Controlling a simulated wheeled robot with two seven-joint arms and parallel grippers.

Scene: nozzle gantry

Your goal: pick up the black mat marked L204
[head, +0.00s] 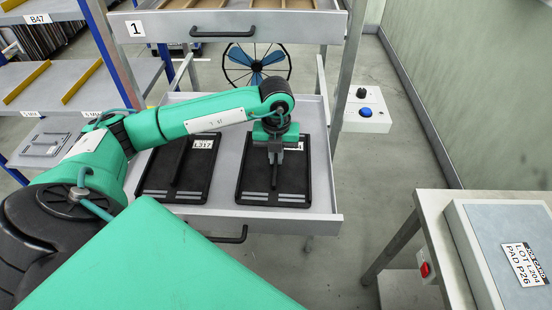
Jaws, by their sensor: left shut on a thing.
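Two black mats lie side by side in an open grey drawer (225,213). The right black mat (291,180) has a white label at its top edge, mostly hidden behind my gripper, so I cannot read its full marking. The left black mat (160,173) carries a label reading L317. My left gripper (275,180) points down over the right mat and is shut on the raised black handle in its middle. The mat appears to lie flat in the drawer. My right gripper is not in view.
An upper drawer marked 1 (225,27) hangs above. A box with a blue button (366,115) is beside the frame. At right, a grey case (500,240) on a table bears a card reading LOT L204, PAD P26. Floor between is clear.

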